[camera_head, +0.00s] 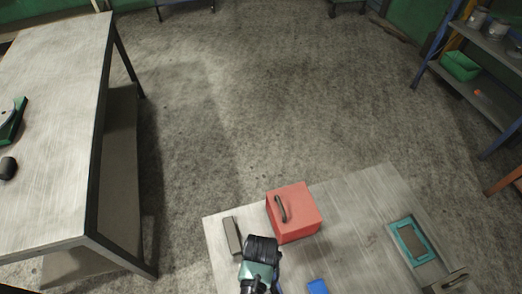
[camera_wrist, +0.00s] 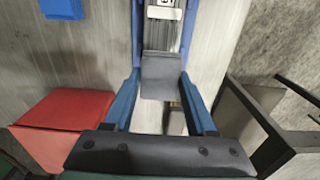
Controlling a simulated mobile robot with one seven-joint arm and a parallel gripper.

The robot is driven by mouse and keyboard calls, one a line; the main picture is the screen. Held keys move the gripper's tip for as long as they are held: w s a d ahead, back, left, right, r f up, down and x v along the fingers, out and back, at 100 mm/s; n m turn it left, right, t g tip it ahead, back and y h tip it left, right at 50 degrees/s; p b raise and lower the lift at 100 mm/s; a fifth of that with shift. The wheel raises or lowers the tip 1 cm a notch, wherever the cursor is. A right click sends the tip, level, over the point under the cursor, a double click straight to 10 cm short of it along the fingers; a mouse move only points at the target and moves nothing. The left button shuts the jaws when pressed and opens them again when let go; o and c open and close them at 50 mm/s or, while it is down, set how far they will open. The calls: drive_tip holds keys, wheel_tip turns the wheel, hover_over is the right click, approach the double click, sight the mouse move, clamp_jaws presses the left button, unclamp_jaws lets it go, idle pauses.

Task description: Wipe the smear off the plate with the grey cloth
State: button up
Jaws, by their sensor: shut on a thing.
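My gripper (camera_wrist: 162,92) has its two blue fingers closed on a dark grey piece, which looks like the grey cloth (camera_wrist: 162,73). In the head view my wrist (camera_head: 260,262) is at the near left part of the right-hand table, below the red box, and hides the fingers and cloth. A faint reddish-brown smear (camera_head: 372,239) shows on the pale metal surface right of the red box, well to the right of my gripper. I cannot make out a separate plate edge around it.
A red box (camera_head: 293,212) with a black handle stands behind my wrist. A grey bar (camera_head: 232,236) lies left. A blue block (camera_head: 317,286) is at the near edge. A teal-rimmed tray (camera_head: 394,236) and brown item (camera_head: 452,279) are right. Another table (camera_head: 55,130) stands left.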

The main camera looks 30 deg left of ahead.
wheel_tip(320, 180, up, 3)
drive_tip(key=shift+w+a+f+p, duration=0.15)
drive_tip(key=shift+p, duration=0.9)
drive_tip(key=shift+r+p, duration=0.55)
drive_tip(key=shift+r, duration=0.15)
drive_tip(key=shift+f, duration=0.1)
drive_tip(key=shift+b, duration=0.3)
